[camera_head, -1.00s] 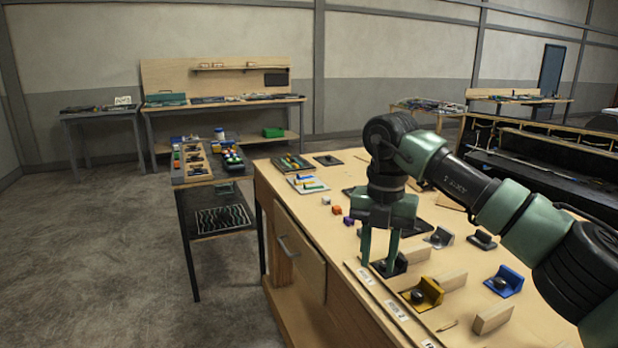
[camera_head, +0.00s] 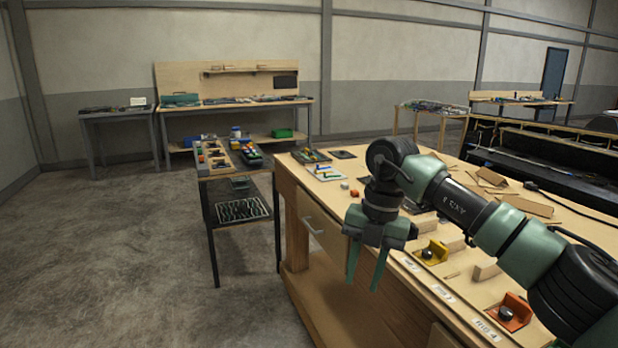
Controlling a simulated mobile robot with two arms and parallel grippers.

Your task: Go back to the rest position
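My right gripper (camera_head: 366,270) hangs fingers-down in front of the left edge of the wooden workbench (camera_head: 318,190) in the head view. Its two green fingers are apart, with nothing visible between them. My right arm reaches in from the lower right and covers part of the bench top. My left gripper is not in view.
Floor (camera_head: 110,260) at left is clear.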

